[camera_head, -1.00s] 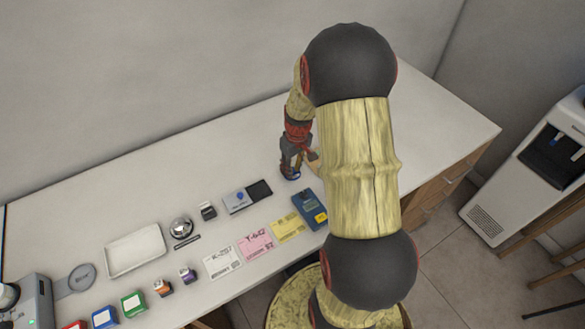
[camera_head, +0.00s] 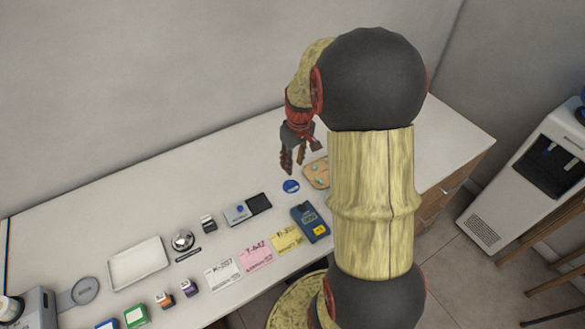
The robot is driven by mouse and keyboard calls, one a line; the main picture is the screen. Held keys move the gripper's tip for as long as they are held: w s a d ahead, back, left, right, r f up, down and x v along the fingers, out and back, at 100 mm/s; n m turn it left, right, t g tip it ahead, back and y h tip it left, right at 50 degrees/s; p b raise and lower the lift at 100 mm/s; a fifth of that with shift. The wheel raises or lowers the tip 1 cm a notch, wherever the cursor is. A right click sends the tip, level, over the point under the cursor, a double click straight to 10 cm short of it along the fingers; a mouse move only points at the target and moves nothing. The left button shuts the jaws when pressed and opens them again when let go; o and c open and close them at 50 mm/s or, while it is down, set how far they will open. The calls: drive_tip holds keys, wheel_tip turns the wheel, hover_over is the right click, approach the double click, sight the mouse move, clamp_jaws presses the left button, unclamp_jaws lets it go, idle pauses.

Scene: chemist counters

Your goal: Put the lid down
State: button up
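A round blue lid (camera_head: 291,186) with a pale mark on it lies flat on the white counter. My gripper (camera_head: 300,162) is above and just behind the lid in the picture. Its fingers are spread apart, with nothing visible between them, and it appears clear of the lid. My arm hides part of the counter to the right.
A tan dish with greenish pieces (camera_head: 315,174) lies right of the lid, partly behind my arm. A blue device (camera_head: 310,222) lies in front, and a grey-and-black device (camera_head: 248,209) at left. Labelled cards and a white tray (camera_head: 138,262) are farther left. The back counter is clear.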

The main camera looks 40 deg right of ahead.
drive_tip(key=s+a+r+t, duration=0.2)
drive_tip(key=a+r, duration=1.2)
drive_tip(key=s+a+r+n+t, duration=0.1)
drive_tip(key=s+a+r+t, duration=0.1)
drive_tip(key=s+a+r, duration=0.4)
drive_tip(key=s+a, duration=0.5)
drive_tip(key=a, duration=0.2)
drive_tip(key=shift+s+r+t, duration=0.15)
drive_tip(key=shift+t, duration=0.15)
